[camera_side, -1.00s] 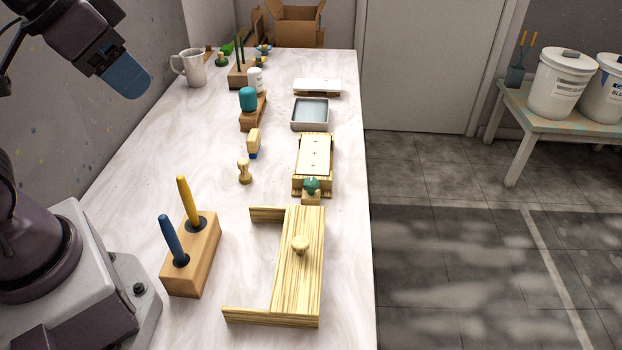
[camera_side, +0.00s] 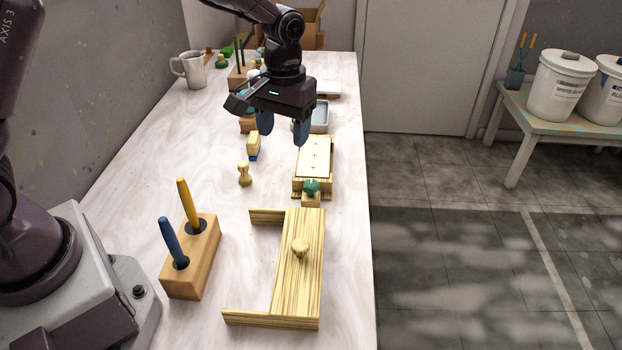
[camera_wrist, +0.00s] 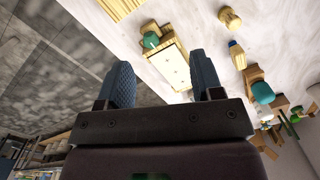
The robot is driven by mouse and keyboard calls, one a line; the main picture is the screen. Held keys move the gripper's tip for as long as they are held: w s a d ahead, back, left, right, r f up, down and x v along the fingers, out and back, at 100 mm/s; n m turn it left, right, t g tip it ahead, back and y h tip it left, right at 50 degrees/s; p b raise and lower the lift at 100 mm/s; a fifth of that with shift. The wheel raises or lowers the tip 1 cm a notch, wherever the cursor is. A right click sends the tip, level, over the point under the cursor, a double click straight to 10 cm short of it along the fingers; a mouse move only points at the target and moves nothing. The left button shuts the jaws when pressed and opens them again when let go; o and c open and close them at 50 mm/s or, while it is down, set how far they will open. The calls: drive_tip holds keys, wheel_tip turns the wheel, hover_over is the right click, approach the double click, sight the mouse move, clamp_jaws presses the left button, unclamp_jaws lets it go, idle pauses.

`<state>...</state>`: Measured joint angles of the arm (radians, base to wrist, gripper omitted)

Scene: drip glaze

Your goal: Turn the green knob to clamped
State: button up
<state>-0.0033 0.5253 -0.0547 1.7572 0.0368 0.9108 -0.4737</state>
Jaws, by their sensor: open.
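The green knob (camera_side: 311,187) sits on a small wooden block at the near end of a wooden frame with a pale tile board (camera_side: 314,156). It also shows in the wrist view (camera_wrist: 151,40), beyond my fingertips. My gripper (camera_side: 283,130) is open and empty, with blue fingers pointing down above the table, behind and a little left of the knob and well above it. In the wrist view my fingers (camera_wrist: 163,75) stand apart with the tile board (camera_wrist: 168,68) between and beyond them. Which setting the knob points to is too small to read.
A wooden block (camera_side: 192,258) holding blue and yellow tools stands left. A small wooden stamp (camera_side: 244,173) and a blue-tipped brush (camera_side: 253,146) stand left of the board. A tray (camera_side: 319,117) lies behind.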

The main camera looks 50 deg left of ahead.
sight(311, 183)
drive_tip(key=w+f+n, duration=0.2)
drive_tip(key=w+n, duration=0.2)
drive_tip(key=w, duration=0.2)
drive_tip(key=shift+t, duration=0.3)
drive_tip(key=f, duration=1.3)
drive_tip(key=shift+s+d, duration=0.1)
drive_tip(key=shift+d, duration=0.1)
drive_tip(key=c, duration=0.9)
